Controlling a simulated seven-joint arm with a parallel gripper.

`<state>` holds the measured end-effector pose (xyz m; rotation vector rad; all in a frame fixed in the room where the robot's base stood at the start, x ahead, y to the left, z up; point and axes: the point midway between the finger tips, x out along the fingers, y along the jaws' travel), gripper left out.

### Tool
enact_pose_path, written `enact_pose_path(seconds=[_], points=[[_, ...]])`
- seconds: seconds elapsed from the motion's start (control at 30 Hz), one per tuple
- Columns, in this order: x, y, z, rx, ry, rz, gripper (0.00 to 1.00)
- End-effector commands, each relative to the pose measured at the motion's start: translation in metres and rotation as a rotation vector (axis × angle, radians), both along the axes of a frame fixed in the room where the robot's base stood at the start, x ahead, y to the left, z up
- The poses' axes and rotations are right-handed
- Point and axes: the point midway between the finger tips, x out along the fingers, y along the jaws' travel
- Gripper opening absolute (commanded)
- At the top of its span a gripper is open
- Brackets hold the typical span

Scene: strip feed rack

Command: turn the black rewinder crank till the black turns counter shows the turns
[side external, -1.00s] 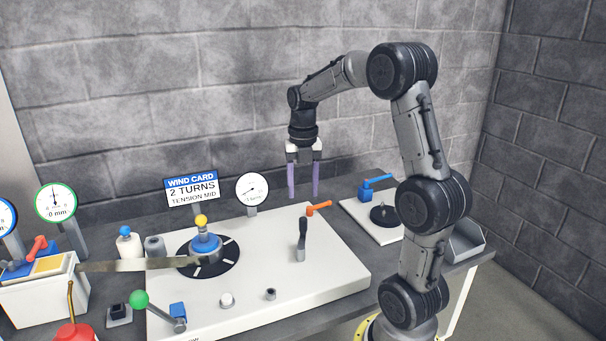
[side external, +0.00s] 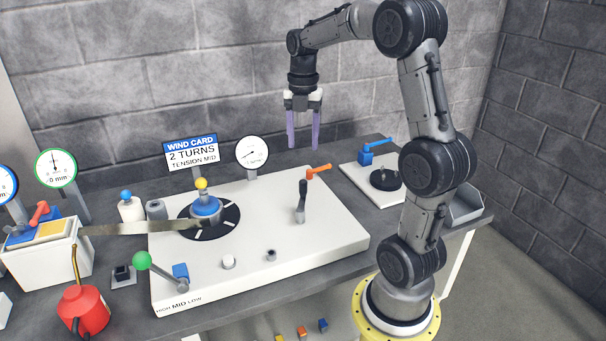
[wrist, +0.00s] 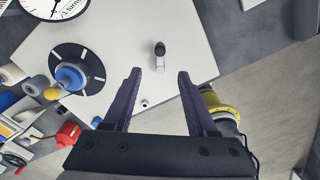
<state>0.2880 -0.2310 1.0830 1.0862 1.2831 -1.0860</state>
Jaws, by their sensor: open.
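The black crank (side external: 302,190) stands upright on a grey post on the white panel (side external: 260,205), right of the black disc (side external: 231,222). It also shows from above in the wrist view (wrist: 160,49). The black-rimmed turns counter (side external: 252,153) is a round white dial behind the panel; its reading is too small to tell. It shows cut off in the wrist view (wrist: 57,8). My gripper (side external: 303,147) is open and empty, pointing down, above and apart from the crank. In the wrist view the crank lies ahead, between the lines of the fingers (wrist: 158,74).
The wind card (side external: 191,152) reads 2 TURNS, TENSION MID. An orange lever (side external: 318,169) is close beside the crank. A yellow-topped blue hub (side external: 206,206) sits on the disc. A green-knobbed lever (side external: 143,260) and a red oil can (side external: 84,309) stand at front left.

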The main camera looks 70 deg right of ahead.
Motion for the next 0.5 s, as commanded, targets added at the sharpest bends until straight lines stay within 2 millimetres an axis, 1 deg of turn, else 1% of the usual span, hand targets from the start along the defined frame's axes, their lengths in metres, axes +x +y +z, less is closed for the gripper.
enact_pose_path(seconds=[0.1, 0.27, 0.37, 0.5], points=[[0.000, 0.000, -0.003, 0.000, 0.001, -0.118, 0.58], [0.000, 0.000, -0.010, 0.001, 0.001, -0.169, 0.58], [0.000, 0.001, -0.023, 0.001, 0.003, -0.168, 0.58], [-0.001, 0.001, -0.048, 0.002, 0.004, -0.167, 0.58]])
